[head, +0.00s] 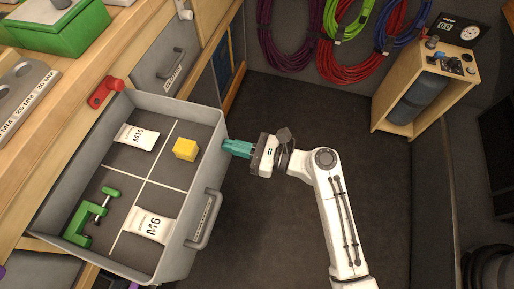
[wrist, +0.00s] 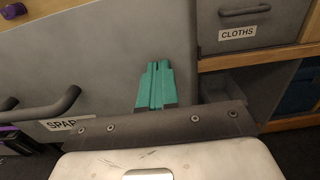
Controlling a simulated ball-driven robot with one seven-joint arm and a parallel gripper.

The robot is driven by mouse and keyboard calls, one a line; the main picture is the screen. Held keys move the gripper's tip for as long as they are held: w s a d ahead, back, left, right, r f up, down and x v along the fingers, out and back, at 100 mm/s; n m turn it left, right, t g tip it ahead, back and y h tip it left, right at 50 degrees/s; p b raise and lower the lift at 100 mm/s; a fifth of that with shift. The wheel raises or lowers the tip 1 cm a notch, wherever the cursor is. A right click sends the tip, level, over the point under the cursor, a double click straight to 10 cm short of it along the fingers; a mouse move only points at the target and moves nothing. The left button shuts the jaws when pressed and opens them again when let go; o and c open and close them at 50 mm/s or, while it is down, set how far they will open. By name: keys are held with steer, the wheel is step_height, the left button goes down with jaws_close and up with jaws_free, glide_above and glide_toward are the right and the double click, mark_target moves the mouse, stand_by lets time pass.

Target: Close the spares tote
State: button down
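The spares tote (head: 178,108) is a grey open-topped drawer, pulled far out of the wooden bench in the head view. Inside, thin dividers separate an M10 packet (head: 136,136), a yellow cube (head: 185,149), a green clamp (head: 92,215) and an M6 packet (head: 151,225). My gripper (head: 227,146) has teal fingers that are together and empty. They are at the front panel's far end, away from the handle; contact cannot be told. The fingers also show in the wrist view (wrist: 157,68).
A red latch-like piece (head: 104,93) sits on the bench edge beside the tote. A closed cloths drawer (wrist: 262,22) is beyond it. Coiled cords (head: 345,45) hang on the back wall. A wooden stand with a cylinder (head: 425,85) is at the right. The dark floor is clear.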

mark_target(126, 117)
steer(key=b+x, duration=0.2)
steer(key=x, duration=1.1)
steer(key=b+x, duration=0.3)
steer(key=x, duration=1.1)
steer(key=shift+a+f, duration=0.1)
steer(key=shift+f, duration=0.1)
steer(key=shift+w+a+b, duration=0.2)
steer(key=shift+a+b, duration=0.2)
steer(key=shift+a, duration=0.2)
steer(key=shift+r, duration=0.2)
steer(key=shift+w+r, duration=0.1)
steer(key=shift+r, duration=0.05)
